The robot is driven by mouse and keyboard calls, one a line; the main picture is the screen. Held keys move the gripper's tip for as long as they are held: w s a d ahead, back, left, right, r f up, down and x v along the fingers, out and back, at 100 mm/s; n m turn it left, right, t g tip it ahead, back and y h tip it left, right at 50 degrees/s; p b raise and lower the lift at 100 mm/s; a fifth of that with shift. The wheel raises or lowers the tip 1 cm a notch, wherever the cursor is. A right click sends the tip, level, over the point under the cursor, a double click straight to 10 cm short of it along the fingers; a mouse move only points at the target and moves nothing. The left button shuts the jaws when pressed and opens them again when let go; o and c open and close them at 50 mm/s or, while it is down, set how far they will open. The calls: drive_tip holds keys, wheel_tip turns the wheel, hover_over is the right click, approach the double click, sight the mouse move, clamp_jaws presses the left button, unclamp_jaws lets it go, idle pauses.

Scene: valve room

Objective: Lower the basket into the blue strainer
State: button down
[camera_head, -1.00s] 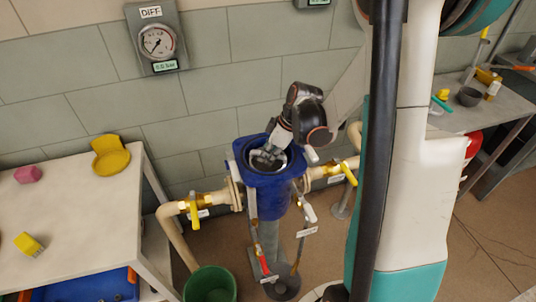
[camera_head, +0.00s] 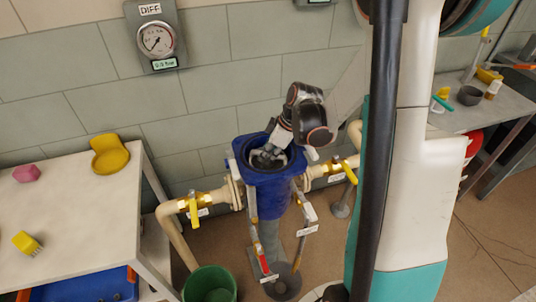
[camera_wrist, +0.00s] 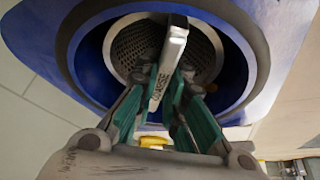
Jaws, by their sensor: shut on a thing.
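The blue strainer (camera_head: 268,196) stands open-topped on the pipe line in the head view. Its round blue mouth (camera_wrist: 82,62) fills the upper part of the wrist view. The perforated metal basket (camera_wrist: 128,45) sits inside that mouth, with a dark ring of space around it. Its flat metal handle (camera_wrist: 171,38) rises across the opening. My gripper (camera_wrist: 163,84) is shut on the handle. In the head view my gripper (camera_head: 266,153) reaches down into the strainer's mouth and hides most of the basket. The basket's bottom is hidden, so I cannot tell if it is seated.
Yellow-handled valves (camera_head: 194,207) flank the strainer on the pipes. A green bucket (camera_head: 210,283) stands on the floor below. A table (camera_head: 75,215) at left holds a yellow scoop-like dish (camera_head: 110,155), a pink block (camera_head: 27,173) and a yellow brush (camera_head: 27,243). A pressure gauge (camera_head: 156,38) hangs on the wall.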

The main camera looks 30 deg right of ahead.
drive_tip(key=c, duration=1.6)
unclamp_jaws()
drive_tip(key=o, duration=0.4)
drive_tip(key=shift+r, duration=0.1)
drive_tip(key=shift+r+p, duration=2.5)
drive_tip(key=shift+r, duration=0.95)
